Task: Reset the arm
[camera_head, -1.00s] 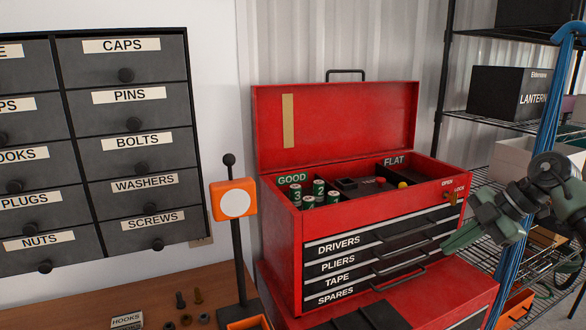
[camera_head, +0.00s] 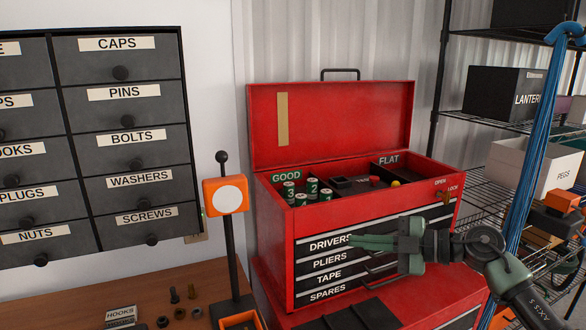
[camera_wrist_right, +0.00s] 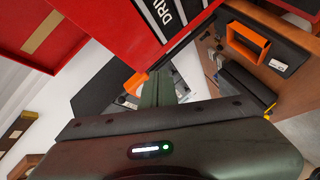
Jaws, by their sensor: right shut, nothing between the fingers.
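My right gripper (camera_head: 356,242) comes in from the right in the head view, its green fingers pointing left. The fingers are together with nothing between them. They show in front of the drawers of the red toolbox (camera_head: 277,232), over the end of the DRIVERS label; I cannot tell how wide the gap to the drawer front is. In the right wrist view the shut fingers (camera_wrist_right: 166,88) show beyond the dark gripper body, with part of the red toolbox (camera_wrist_right: 110,28) above them. My left gripper is in neither view.
The toolbox lid (camera_head: 350,125) stands open, with green batteries (camera_head: 312,187) in the GOOD section. An orange tester (camera_head: 225,195) stands left of it on the wooden bench (camera_head: 80,292). Labelled drawers (camera_head: 120,138) hang at left. Wire shelves (camera_head: 485,122) and blue cables (camera_head: 533,150) are at right.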

